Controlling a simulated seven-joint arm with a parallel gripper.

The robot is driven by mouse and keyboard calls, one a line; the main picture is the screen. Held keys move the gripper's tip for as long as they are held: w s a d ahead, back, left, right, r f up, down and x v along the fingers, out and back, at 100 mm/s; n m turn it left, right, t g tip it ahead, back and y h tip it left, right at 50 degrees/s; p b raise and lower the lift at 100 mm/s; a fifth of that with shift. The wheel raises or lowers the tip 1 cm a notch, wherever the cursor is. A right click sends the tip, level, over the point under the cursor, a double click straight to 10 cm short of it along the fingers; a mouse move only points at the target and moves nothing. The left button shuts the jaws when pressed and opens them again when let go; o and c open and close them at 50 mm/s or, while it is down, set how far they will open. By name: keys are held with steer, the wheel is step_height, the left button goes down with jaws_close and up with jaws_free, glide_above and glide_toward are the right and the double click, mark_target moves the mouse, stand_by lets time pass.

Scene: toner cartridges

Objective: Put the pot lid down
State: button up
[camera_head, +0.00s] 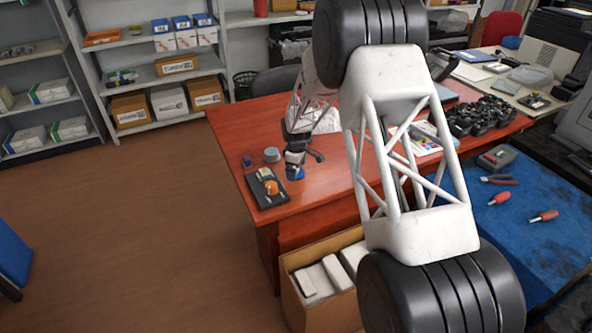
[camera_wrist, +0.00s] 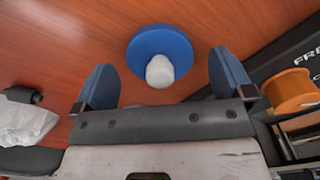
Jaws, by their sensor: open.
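The pot lid is a blue disc with a white knob. In the wrist view the pot lid (camera_wrist: 165,48) lies on the red-brown wooden desk (camera_wrist: 60,35), knob facing me, just beyond and between my fingertips. My gripper (camera_wrist: 163,66) is open, with one blue-padded finger on either side of the knob and clear space between them; neither finger visibly touches it. In the head view my gripper (camera_head: 293,158) points down over the desk, with the blue edge of the lid (camera_head: 298,174) showing just below it.
A black tray (camera_head: 262,198) with an orange spool (camera_head: 271,187) lies to the left of the lid. Crumpled white paper (camera_wrist: 18,125) and several black parts (camera_head: 485,115) also lie on the desk.

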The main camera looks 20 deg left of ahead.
step_height(320, 180, up, 11)
steer(key=shift+r, duration=0.2)
stand_by(0.4)
stand_by(0.4)
steer(key=shift+r, duration=0.1)
stand_by(0.3)
steer(key=s+d+r+m, duration=0.3)
steer(key=s+d+r, duration=0.3)
steer(key=d+r, duration=0.3)
steer(key=s+d+r+m+t, duration=0.1)
steer(key=s+d+r+m, duration=0.35)
steer(key=d, duration=0.75)
steer(key=s+d+r+m, duration=0.1)
steer(key=s+d+r, duration=0.6)
steer(key=d+r, duration=0.3)
steer(key=s+d+r+m+t, duration=0.1)
steer(key=s+d+r+m, duration=0.1)
steer(key=s+d, duration=0.5)
steer(key=s+d+r+m, duration=0.25)
steer(key=s+d, duration=0.35)
steer(key=s, duration=0.4)
steer(key=s+d+f+m, duration=0.1)
steer(key=s+d+m, duration=0.1)
steer(key=s, duration=0.6)
steer(key=s+d+f+m, duration=0.2)
steer(key=s+d+m, duration=0.1)
steer(key=s, duration=0.5)
steer(key=shift+s+d+f+t, duration=0.2)
steer(key=shift+s+d+t, duration=0.15)
steer(key=shift+d, duration=0.45)
